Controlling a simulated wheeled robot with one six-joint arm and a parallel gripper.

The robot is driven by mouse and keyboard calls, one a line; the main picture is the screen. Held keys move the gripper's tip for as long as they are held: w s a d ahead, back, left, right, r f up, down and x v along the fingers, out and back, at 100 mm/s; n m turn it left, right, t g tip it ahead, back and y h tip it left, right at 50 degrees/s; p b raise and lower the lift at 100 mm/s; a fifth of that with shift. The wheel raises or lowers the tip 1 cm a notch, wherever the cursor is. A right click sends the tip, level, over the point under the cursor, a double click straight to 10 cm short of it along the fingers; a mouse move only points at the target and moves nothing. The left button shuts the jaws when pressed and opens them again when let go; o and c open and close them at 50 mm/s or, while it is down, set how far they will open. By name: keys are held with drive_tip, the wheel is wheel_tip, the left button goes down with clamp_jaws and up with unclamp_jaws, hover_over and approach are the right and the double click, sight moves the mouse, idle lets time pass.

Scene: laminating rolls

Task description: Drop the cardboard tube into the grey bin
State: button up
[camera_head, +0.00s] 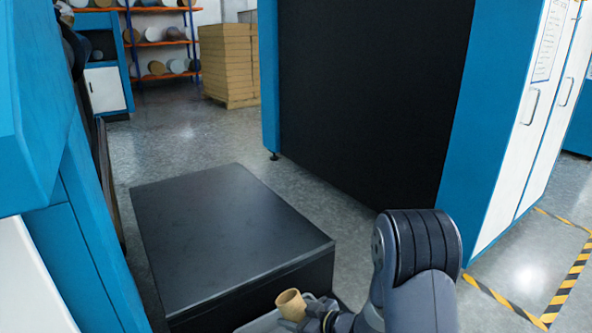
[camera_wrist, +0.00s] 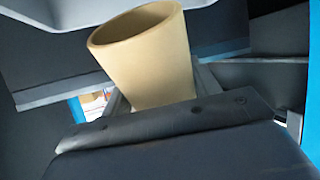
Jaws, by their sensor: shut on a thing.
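The cardboard tube (camera_head: 291,303) is short, tan and hollow. It shows at the bottom middle of the head view, tilted, with its open end up. My gripper (camera_head: 307,312) is shut on it. In the wrist view the tube (camera_wrist: 148,62) rises above the gripper, its open mouth towards the upper left. A light grey rim (camera_head: 262,322), likely the grey bin, shows just below and left of the tube at the picture's bottom edge. Most of it is cut off or hidden, so I cannot tell whether the tube is over its opening.
A low black box-like platform (camera_head: 225,235) stands just beyond the tube. Blue machine panels (camera_head: 85,210) stand close on the left, and a large black and blue machine (camera_head: 370,90) behind. Striped floor tape (camera_head: 565,290) lies at right. Open floor (camera_head: 170,140) runs towards stacked cartons (camera_head: 230,65).

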drive_tip(key=shift+f, duration=0.5)
drive_tip(key=o, duration=1.1)
drive_tip(key=shift+c, duration=0.2)
drive_tip(key=p+v, duration=0.3)
drive_tip(key=v, duration=0.8)
